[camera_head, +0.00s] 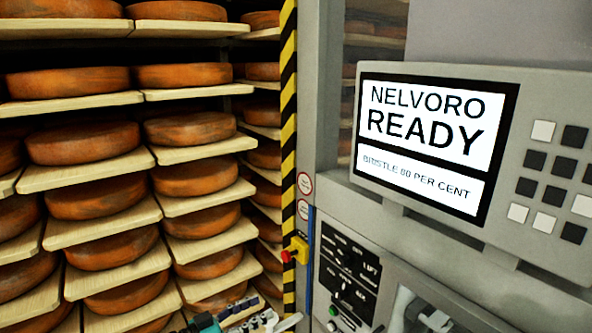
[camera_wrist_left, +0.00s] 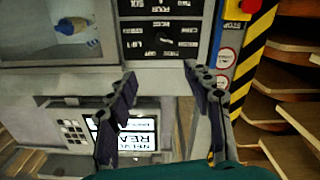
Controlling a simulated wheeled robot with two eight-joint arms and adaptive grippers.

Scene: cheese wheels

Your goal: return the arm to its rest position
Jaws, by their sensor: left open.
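My left gripper (camera_head: 245,318) shows at the bottom edge of the head view, only partly in frame, in front of the lower shelves and left of the machine's control panel (camera_head: 346,272). In the left wrist view the two dark fingers of this gripper (camera_wrist_left: 160,82) stand apart with nothing between them. The machine front appears upside down behind them, with the control panel (camera_wrist_left: 160,35) past the fingertips. Most of my left arm is out of frame. My right gripper is not in view.
Shelves of orange cheese wheels (camera_head: 87,143) fill the left. The machine's screen (camera_head: 425,140) reads "NELVORO READY" and "BRISTLE 80 PER CENT". A blue-and-yellow object (camera_wrist_left: 82,30) shows in a recess.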

